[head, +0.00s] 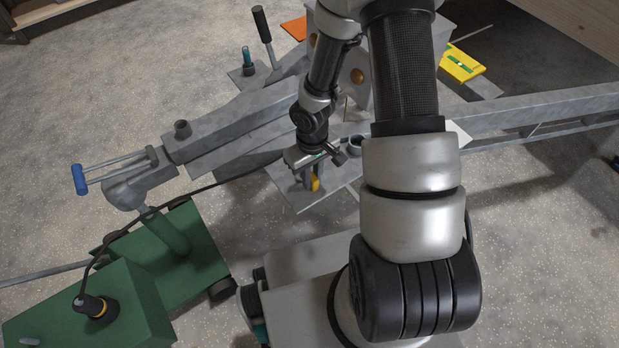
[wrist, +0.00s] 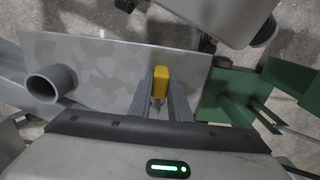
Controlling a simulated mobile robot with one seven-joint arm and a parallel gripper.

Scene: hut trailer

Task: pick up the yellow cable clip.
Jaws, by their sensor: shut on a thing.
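The yellow cable clip (wrist: 161,77) shows in the wrist view between the two fingertips of my gripper (wrist: 162,100). My gripper is shut on it. In the head view, the yellow clip (head: 315,184) shows at the tips of my gripper (head: 312,180), over a grey metal plate (head: 290,193). I cannot tell whether the clip still touches the plate. My fingers hide part of the clip.
A grey trailer frame (head: 225,125) carries the plate, with an open tube (wrist: 50,83) beside it. A green machine (head: 140,265) with a black cable stands at the left. A yellow spirit level (head: 460,64) lies at the upper right. Speckled floor (head: 520,230) is clear at the right.

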